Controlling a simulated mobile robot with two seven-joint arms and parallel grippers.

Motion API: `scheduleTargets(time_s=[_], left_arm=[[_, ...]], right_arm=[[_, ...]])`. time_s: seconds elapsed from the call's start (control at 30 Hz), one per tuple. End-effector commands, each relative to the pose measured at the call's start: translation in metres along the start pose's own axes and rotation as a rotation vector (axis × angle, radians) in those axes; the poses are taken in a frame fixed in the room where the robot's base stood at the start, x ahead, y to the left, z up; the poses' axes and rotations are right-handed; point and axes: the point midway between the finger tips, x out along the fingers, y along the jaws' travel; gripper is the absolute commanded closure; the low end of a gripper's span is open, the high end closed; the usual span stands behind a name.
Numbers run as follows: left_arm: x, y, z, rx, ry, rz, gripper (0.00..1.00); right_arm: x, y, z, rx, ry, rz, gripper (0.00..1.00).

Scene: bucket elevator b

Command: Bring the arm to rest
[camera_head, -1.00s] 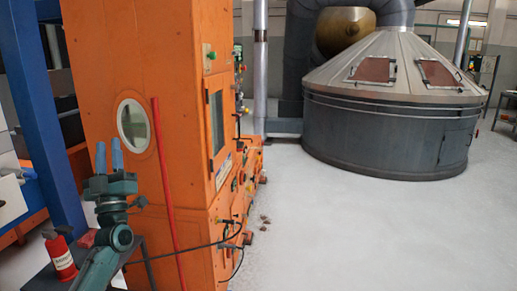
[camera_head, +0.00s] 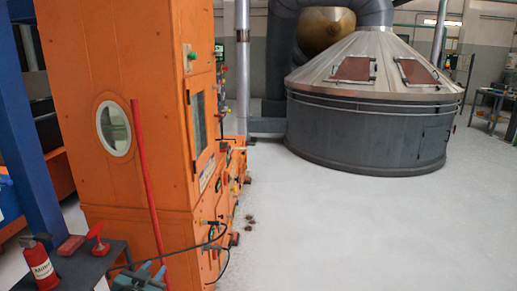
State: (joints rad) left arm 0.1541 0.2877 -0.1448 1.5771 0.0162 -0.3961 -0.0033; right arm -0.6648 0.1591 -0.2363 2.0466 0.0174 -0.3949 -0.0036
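My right gripper is not in view.
A dark table (camera_head: 85,268) at the lower left bears a red extinguisher (camera_head: 40,266), a red block (camera_head: 70,245) and a red-handled item (camera_head: 97,238). A red pole (camera_head: 148,195) leans by the cabinet. A large round tank (camera_head: 370,130) stands behind. The pale floor (camera_head: 370,230) is clear at right.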

Motion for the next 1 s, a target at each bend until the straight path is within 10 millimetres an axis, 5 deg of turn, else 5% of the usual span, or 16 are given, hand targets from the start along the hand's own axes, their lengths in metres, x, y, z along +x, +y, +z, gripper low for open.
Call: scheduleTargets(time_s=[0.03,0.2,0.4,0.5,0.67,1.0], left_arm=[[-0.02,0.025,0.025,-0.012,-0.033,0.039,0.73],[-0.1,0.102,0.09,-0.074,-0.133,0.159,0.73],[-0.196,0.162,0.128,-0.165,-0.238,0.256,0.73],[-0.227,0.177,0.135,-0.199,-0.273,0.28,0.73],[-0.249,0.187,0.138,-0.224,-0.297,0.296,0.73],[-0.25,0.187,0.138,-0.225,-0.3,0.298,0.73]], right_arm=[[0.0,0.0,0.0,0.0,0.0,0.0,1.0],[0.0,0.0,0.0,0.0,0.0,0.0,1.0],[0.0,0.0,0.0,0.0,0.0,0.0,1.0],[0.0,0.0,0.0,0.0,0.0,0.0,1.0],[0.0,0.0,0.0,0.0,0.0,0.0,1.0],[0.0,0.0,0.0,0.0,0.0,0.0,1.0]])
